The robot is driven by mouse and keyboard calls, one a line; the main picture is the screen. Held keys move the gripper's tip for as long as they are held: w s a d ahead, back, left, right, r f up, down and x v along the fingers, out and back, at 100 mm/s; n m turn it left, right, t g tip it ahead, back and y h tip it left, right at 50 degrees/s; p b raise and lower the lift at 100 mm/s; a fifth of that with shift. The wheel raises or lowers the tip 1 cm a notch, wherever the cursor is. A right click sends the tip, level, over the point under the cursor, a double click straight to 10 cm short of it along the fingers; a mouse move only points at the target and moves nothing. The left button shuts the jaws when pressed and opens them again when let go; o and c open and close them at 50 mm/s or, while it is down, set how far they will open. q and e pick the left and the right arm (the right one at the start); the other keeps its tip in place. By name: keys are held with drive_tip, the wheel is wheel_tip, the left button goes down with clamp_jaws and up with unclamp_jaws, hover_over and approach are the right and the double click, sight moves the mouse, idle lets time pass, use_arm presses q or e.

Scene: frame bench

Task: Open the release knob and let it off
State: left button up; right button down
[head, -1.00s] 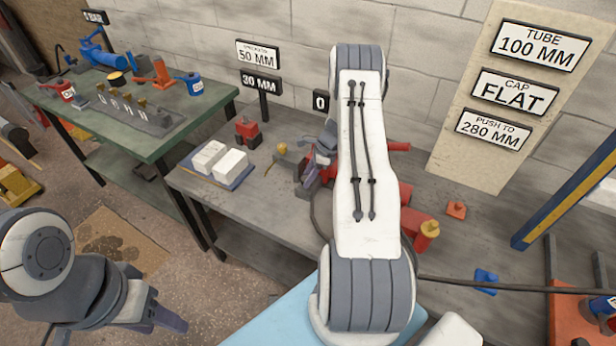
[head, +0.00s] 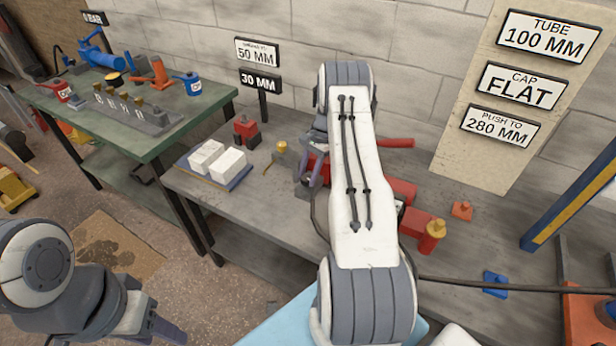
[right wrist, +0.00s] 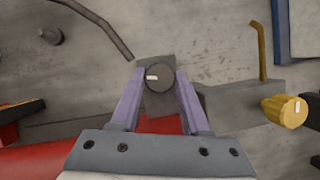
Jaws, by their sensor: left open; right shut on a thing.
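My right gripper (right wrist: 160,80) has its two purple fingers on either side of a dark round knob (right wrist: 158,75) with a white mark, and is shut on it. The knob sits on a grey block (right wrist: 154,105) beside a red cylinder (right wrist: 60,160). In the head view my right gripper (head: 312,178) is low over the bench at the left end of the red cylinder (head: 402,190), and my arm hides much of that area. My left gripper (head: 158,328) is open and empty at the lower left, away from the bench.
The grey bench (head: 250,195) holds white blocks on a blue tray (head: 236,182), a red block (head: 246,132) and a red part with a yellow top (head: 432,235). A black cable (head: 460,284) runs right. A green table (head: 60,110) stands at the left.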

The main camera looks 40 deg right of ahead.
drive_tip(key=shift+n, duration=0.4)
drive_tip(key=shift+c, duration=1.9)
unclamp_jaws()
drive_tip(key=b+v, duration=0.1)
drive_tip(key=v, duration=0.9)
drive_tip(key=shift+r+b, duration=0.2)
drive_tip(key=shift+b, duration=0.15)
drive_tip(key=shift+w, duration=0.15)
